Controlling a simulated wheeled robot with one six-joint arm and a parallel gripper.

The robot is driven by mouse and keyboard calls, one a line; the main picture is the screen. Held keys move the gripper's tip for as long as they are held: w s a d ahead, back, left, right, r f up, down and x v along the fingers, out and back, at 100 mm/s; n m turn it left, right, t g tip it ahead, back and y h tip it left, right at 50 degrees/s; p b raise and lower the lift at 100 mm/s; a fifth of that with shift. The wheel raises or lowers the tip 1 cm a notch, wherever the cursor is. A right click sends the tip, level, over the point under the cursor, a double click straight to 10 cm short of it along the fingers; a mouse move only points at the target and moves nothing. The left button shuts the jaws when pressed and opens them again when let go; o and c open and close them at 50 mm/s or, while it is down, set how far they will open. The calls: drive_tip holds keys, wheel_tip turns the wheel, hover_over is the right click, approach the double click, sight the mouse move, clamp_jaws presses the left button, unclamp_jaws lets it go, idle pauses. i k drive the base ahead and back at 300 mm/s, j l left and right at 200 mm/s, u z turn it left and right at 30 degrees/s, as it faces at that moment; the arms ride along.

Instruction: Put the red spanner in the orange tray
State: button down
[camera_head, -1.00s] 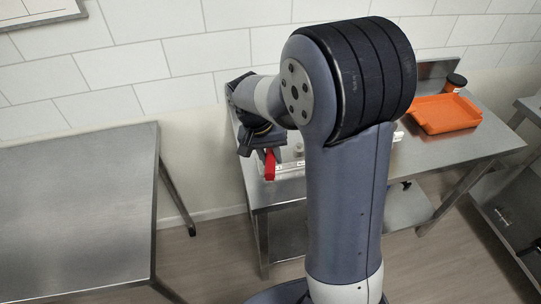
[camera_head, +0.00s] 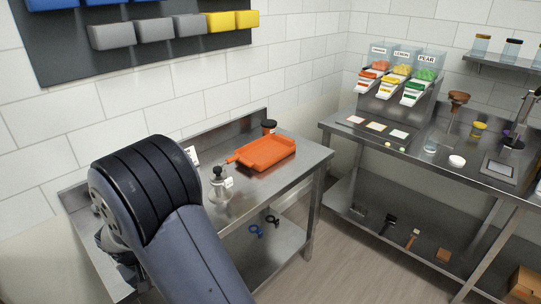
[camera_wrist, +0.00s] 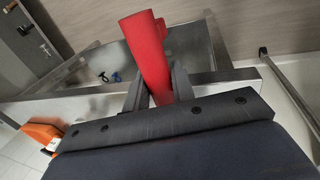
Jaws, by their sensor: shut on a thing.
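The red spanner (camera_wrist: 147,55) is held between the fingers of my gripper (camera_wrist: 158,92) in the wrist view. The gripper is shut on it, and the spanner sticks out past the fingertips. In the head view my arm hides the spanner and most of the gripper. The orange tray (camera_head: 266,152) lies on the steel table at the centre, to the right of my arm. It looks empty, with a handle at its left end. Part of an orange thing, likely the tray, shows at the left edge of the wrist view (camera_wrist: 42,133).
A dark jar with an orange label (camera_head: 269,127) stands behind the tray. A small metal-and-glass item (camera_head: 218,182) stands left of it. The steel table (camera_head: 290,172) has a lower shelf. A second bench (camera_head: 400,153) with dispensers stands at the right. Bins hang on the wall.

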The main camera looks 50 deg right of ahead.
sight(274, 150)
drive_tip(key=i+l, duration=0.1)
drive_tip(key=l, duration=1.65)
drive_tip(key=i+l, duration=0.1)
drive_tip(key=l, duration=0.45)
drive_tip(key=i+l, duration=0.1)
drive_tip(key=l, duration=0.4)
drive_tip(key=i+l, duration=0.1)
drive_tip(key=l, duration=0.45)
drive_tip(key=i+l, duration=0.25)
drive_tip(key=l, duration=0.2)
drive_tip(key=i+l, duration=0.3)
drive_tip(key=l, duration=0.15)
